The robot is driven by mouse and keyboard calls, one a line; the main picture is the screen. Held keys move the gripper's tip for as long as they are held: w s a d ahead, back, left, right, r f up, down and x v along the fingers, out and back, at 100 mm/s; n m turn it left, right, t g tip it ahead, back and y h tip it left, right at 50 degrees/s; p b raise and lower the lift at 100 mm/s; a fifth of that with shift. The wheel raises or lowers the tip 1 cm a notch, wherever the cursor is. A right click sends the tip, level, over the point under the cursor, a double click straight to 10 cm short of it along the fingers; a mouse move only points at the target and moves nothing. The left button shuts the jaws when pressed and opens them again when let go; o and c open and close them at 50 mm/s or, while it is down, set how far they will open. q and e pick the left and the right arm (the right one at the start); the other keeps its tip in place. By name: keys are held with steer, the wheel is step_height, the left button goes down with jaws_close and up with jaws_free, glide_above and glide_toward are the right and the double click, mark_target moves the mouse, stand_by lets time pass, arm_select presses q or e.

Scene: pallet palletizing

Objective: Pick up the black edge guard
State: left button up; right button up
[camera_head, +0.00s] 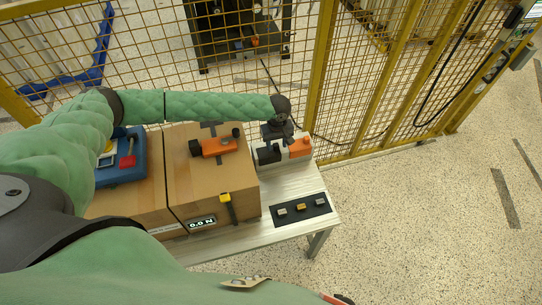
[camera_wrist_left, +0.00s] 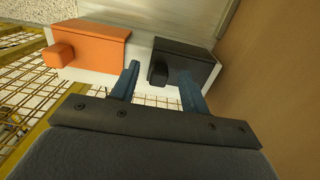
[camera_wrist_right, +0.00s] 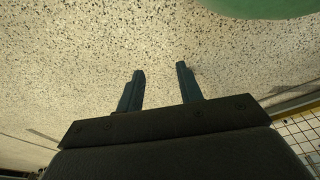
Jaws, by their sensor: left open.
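The black edge guard (camera_head: 268,153) sits in a white holder (camera_head: 283,159) on the table, to the left of an orange guard (camera_head: 300,147). My left gripper (camera_head: 283,138) is just above the holder, open and empty. In the left wrist view, the black guard (camera_wrist_left: 190,54) lies ahead of the left gripper (camera_wrist_left: 159,72), with its small block (camera_wrist_left: 159,75) between the open fingers. The right finger overlaps the guard in the picture; I cannot tell whether it touches. My right gripper (camera_wrist_right: 160,80) is open and empty over the floor.
A cardboard box (camera_head: 231,177) stands left of the holder, carrying an orange-and-black tool (camera_head: 216,147). A blue device (camera_head: 122,162) sits further left. A black button panel (camera_head: 302,208) is at the table's front right. A yellow mesh fence (camera_head: 350,100) stands close behind the table.

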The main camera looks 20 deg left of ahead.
arm_select(q)
steer(key=shift+f+b, duration=0.4)
steer(key=shift+f, duration=0.15)
arm_select(e)
steer(key=shift+w+a+r, duration=0.25)
steer(key=shift+r, duration=0.35)
steer(key=shift+w+a+r, duration=0.2)
steer(key=shift+r, duration=0.4)
arm_select(q)
steer(key=shift+c, duration=0.4)
steer(key=c, duration=0.9)
steer(key=shift+r, duration=0.1)
arm_select(e)
steer(key=shift+w+r, duration=0.1)
